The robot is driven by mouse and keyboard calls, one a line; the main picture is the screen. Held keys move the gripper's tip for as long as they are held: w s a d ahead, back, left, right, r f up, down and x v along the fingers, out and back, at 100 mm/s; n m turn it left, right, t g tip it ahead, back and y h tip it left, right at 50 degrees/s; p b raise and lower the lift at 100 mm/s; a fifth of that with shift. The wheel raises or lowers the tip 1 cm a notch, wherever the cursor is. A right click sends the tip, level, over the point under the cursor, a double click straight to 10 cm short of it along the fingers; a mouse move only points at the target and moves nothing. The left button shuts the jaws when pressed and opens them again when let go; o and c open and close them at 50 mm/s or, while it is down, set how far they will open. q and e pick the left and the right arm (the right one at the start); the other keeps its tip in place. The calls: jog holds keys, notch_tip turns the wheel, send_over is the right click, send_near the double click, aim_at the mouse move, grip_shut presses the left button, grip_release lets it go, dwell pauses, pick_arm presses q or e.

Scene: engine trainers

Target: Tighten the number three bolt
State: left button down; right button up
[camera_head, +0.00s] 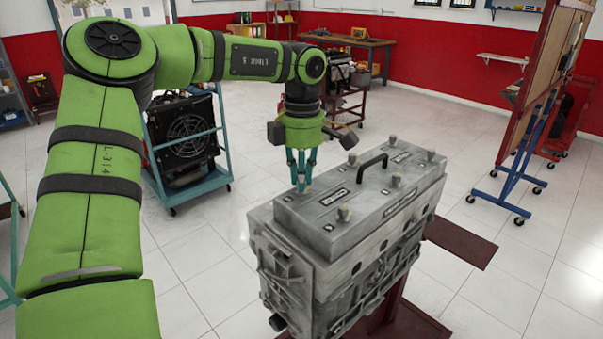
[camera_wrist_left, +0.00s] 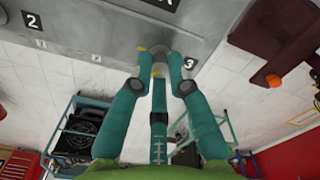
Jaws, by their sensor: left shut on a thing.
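The grey engine block (camera_head: 345,250) stands on a red stand in the head view, its flat top carrying several bolts. My left gripper (camera_head: 302,185) points down at the block's left top edge, its teal fingers shut on a bolt. In the left wrist view the fingertips (camera_wrist_left: 160,72) close around the bolt head (camera_wrist_left: 160,52), next to the label "3" (camera_wrist_left: 189,63). The fingers hide part of this number three bolt. The label "2" (camera_wrist_left: 32,20) shows farther left along the same edge. My right gripper is in neither view.
A teal-framed cart with a fan (camera_head: 187,140) stands behind at left. A wheeled board (camera_head: 540,90) stands at right. The tiled floor around the block is mostly clear.

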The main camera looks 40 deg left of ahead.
pick_arm(q)
jog(key=m, duration=0.4)
jog(key=shift+m, duration=0.3)
jog(key=m+p, duration=0.1)
jog(key=m, duration=0.3)
jog(key=shift+m, duration=0.4)
jog(key=c, duration=1.2)
grip_release()
notch_tip(320, 180, up, 12)
jog(key=shift+r, duration=0.1)
